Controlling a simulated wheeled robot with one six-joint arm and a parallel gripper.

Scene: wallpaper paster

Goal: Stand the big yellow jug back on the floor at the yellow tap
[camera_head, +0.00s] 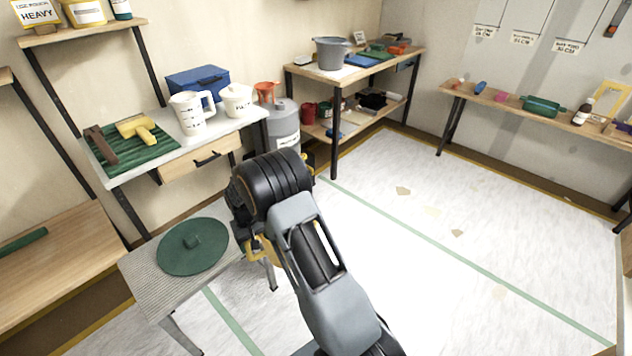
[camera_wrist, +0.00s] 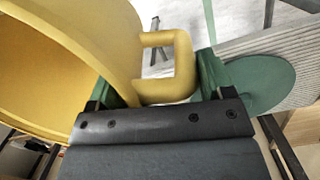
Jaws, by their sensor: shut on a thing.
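The big yellow jug (camera_wrist: 75,35) fills the left of the wrist view, with its wide opening facing the camera. My gripper (camera_wrist: 165,82) has its green fingers on either side of the jug's squared handle (camera_wrist: 183,62) and is shut on it. In the head view my arm hides most of the jug, and only a small yellow part (camera_head: 262,250) shows below the wrist, beside the low grey bench. A small yellow piece (camera_head: 306,160) by the grey tank may be the yellow tap; I cannot tell for sure. The jug's base is hidden.
A round green lid (camera_head: 193,243) lies on the low ribbed bench (camera_head: 150,278), close left of my gripper. A grey tank (camera_head: 279,120) stands beside the worktable (camera_head: 225,128) with white jugs. The pale floor (camera_head: 430,240) to the right is clear apart from flat scraps.

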